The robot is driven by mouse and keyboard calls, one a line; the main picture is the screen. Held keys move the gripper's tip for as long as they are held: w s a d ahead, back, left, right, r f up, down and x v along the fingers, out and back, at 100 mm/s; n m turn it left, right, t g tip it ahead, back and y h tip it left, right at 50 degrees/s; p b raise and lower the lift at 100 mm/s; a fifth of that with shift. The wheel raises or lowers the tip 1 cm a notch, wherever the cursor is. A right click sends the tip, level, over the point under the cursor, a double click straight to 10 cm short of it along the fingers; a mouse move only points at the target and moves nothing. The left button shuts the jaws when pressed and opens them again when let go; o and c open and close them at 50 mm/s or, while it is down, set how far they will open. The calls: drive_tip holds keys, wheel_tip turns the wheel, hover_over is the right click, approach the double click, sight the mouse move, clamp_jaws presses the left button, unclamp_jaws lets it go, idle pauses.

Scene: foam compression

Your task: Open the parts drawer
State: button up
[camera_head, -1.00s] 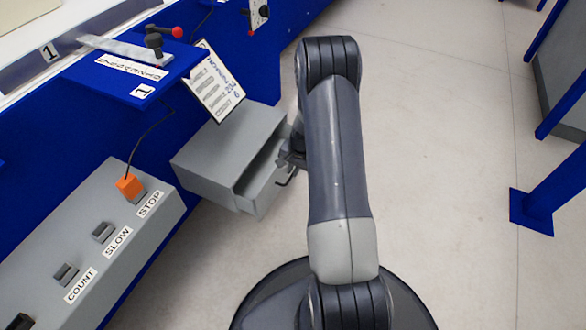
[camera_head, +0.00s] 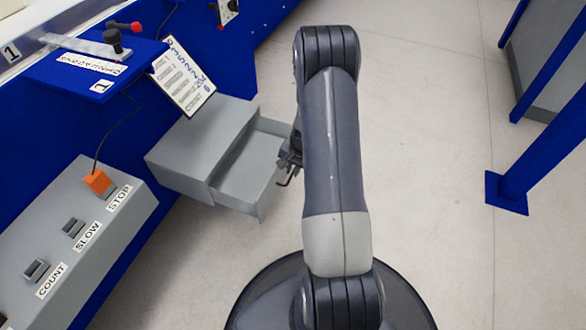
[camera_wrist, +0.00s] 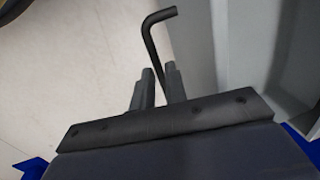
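The parts drawer (camera_head: 243,172) is a grey tray pulled part way out of its grey cabinet (camera_head: 195,140), and its inside shows from above. Its inside looks empty where it shows. The black bent bar handle (camera_head: 291,178) is on the drawer's front and also shows in the wrist view (camera_wrist: 153,42). My gripper (camera_head: 287,160) is at the drawer's front, partly hidden by my arm. In the wrist view, the two fingers (camera_wrist: 160,84) stand close together with the handle's bar between them. The grey drawer front (camera_wrist: 192,45) is just to the right of them.
A grey control box (camera_head: 75,235) with several labelled switches and an orange plug is at lower left. A blue bench (camera_head: 150,75) with a tilted display panel (camera_head: 184,77) is behind the cabinet. A blue post (camera_head: 520,175) stands at right. The floor between is clear.

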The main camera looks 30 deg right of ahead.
drive_tip(key=o, duration=0.4)
drive_tip(key=shift+c, duration=0.2)
wheel_tip(320, 180, up, 11)
drive_tip(key=s+d+p, duration=0.1)
drive_tip(key=p, duration=0.3)
drive_tip(key=shift+s+f, duration=0.2)
drive_tip(key=shift+s, duration=0.1)
drive_tip(key=shift+f, duration=0.15)
drive_tip(key=f+b, duration=0.1)
drive_tip(key=f, duration=0.2)
drive_tip(key=w+f+b, duration=0.1)
drive_tip(key=f, duration=0.3)
drive_tip(key=a+f+b, duration=0.1)
drive_tip(key=f+b, duration=0.1)
drive_tip(key=f, duration=0.1)
drive_tip(key=shift+w+f, duration=0.3)
drive_tip(key=shift+w+a+r, duration=0.1)
drive_tip(key=shift+w+a, duration=0.15)
drive_tip(key=shift+w, duration=0.05)
drive_tip(key=shift+r, duration=0.1)
